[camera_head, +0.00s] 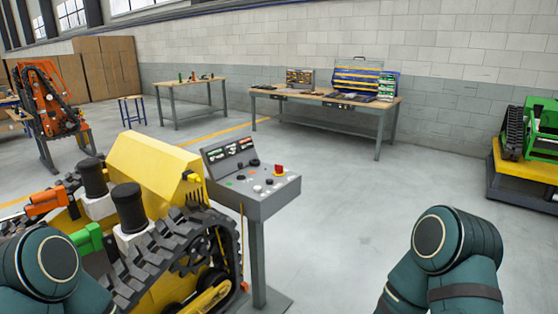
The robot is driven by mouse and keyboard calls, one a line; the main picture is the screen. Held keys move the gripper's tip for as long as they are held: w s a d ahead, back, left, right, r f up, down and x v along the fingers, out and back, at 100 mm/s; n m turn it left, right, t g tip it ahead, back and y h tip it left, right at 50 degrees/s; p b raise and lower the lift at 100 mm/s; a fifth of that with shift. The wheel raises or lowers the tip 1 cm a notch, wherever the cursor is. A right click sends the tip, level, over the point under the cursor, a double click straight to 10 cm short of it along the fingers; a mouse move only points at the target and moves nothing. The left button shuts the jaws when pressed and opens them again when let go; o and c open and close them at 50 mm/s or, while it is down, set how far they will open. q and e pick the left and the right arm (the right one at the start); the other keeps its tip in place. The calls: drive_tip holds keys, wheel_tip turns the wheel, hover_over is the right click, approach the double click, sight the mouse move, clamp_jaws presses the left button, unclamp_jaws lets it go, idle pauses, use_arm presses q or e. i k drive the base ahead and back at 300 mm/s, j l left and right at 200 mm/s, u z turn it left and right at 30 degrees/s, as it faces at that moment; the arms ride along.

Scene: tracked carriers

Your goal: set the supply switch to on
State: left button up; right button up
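A grey control console (262,207) stands on a post in the middle of the view. Its sloped top carries a red knob or switch (279,170) at the right, black knobs (254,162), and several small white and coloured controls. A raised back panel (230,152) has small coloured displays or labels. The lettering is too small to read, so I cannot tell which control is the supply switch or how it is set. Only teal links of my arms show, at the lower left and lower right. Neither gripper is in view.
A yellow tracked carrier (150,165) with black tracks stands close to the console's left. Workbenches (325,97) with tool cases stand by the back wall. A green tracked machine (540,128) is on a yellow and dark stand at the right. The floor right of the console is clear.

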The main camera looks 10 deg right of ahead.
sight(278, 169)
drive_tip(key=i+l+u, duration=0.3)
drive_tip(key=i+l, duration=1.3)
drive_tip(key=l, duration=0.15)
